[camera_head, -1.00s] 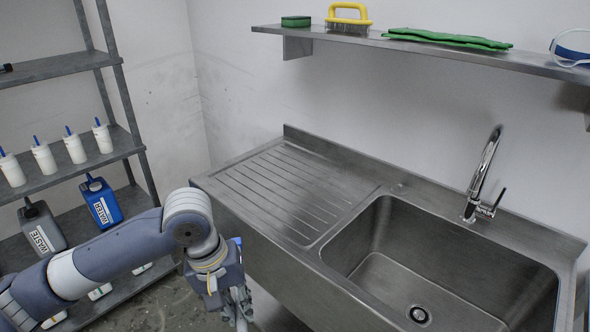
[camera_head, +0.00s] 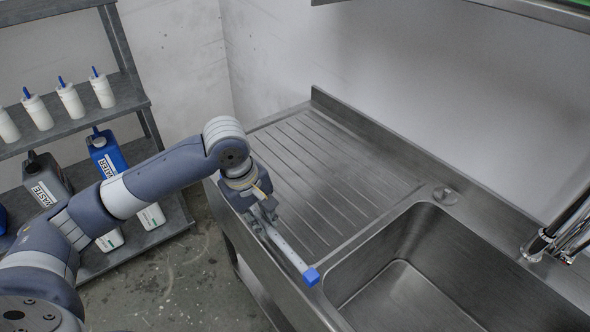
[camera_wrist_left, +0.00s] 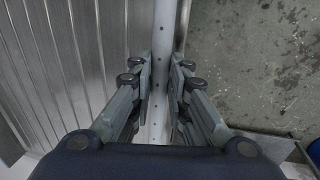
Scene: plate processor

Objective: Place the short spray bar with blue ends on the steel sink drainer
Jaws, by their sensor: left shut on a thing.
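The short spray bar (camera_head: 287,247) is a thin white tube with a blue end cap, pointing towards the lower right in the head view. My left gripper (camera_head: 263,213) is shut on the spray bar, over the front edge of the sink unit. In the left wrist view the white bar (camera_wrist_left: 164,40) runs between the two fingers (camera_wrist_left: 162,85), with small holes along it. Its other end is hidden by the gripper. The steel drainer (camera_head: 320,165) is ribbed and bare, just beyond and right of the gripper. My right gripper is out of view.
The sink basin (camera_head: 400,290) lies right of the drainer, with a tap (camera_head: 555,240) behind it. A grey shelf rack (camera_head: 75,118) at the left holds white bottles and labelled canisters. A wall shelf (camera_head: 480,8) runs above the sink.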

